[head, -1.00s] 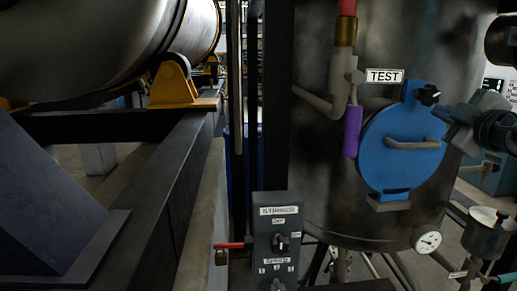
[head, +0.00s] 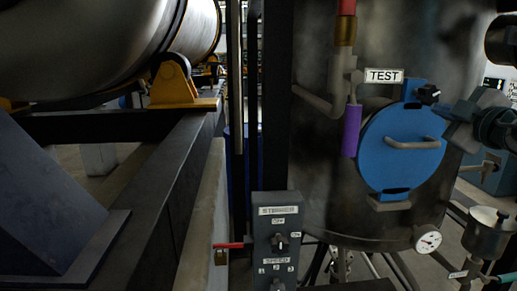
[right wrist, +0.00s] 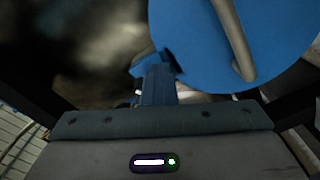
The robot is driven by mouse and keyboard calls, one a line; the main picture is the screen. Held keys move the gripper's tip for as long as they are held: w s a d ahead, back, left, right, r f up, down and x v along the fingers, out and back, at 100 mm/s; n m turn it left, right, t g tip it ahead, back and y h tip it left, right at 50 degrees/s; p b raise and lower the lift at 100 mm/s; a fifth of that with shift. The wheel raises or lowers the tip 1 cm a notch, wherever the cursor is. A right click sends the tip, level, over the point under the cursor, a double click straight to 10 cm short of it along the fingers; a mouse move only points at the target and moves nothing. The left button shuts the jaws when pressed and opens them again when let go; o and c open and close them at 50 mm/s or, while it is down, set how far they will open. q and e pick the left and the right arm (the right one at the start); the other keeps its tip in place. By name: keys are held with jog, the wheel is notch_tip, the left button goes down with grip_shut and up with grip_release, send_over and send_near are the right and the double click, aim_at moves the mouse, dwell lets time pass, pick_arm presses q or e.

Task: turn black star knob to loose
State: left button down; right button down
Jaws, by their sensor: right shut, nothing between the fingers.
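The black star knob (head: 429,94) sits at the upper right edge of the round blue hatch cover (head: 385,160), beside a blue bracket (head: 412,88). The cover lies against the dark metal tank and has a curved grey handle (head: 412,144). My right gripper (head: 444,110) comes in from the right, just below and right of the knob. It is shut and empty, with a small gap to the knob. In the right wrist view, the blue cover (right wrist: 215,45) and its handle (right wrist: 232,38) show close up; I cannot make out the knob there. My left gripper is out of view.
A TEST label (head: 384,76) and a purple-sleeved valve handle (head: 352,130) are left of the cover. A gauge (head: 428,239) and a metal cup (head: 489,229) are below right. A grey switch box (head: 277,240) stands in front.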

jog(key=shift+r, duration=0.1)
jog(key=shift+d+r+b, duration=0.3)
jog(key=shift+b, duration=0.35)
jog(key=shift+r, duration=0.1)
jog(key=shift+d+r+b, duration=0.3)
jog(key=shift+r, duration=0.25)
jog(key=shift+d+r, duration=0.1)
jog(key=shift+r, duration=0.15)
jog(key=shift+d, duration=0.2)
jog(key=s+b, duration=0.3)
jog(key=s, duration=0.3)
jog(key=shift+d, duration=0.35)
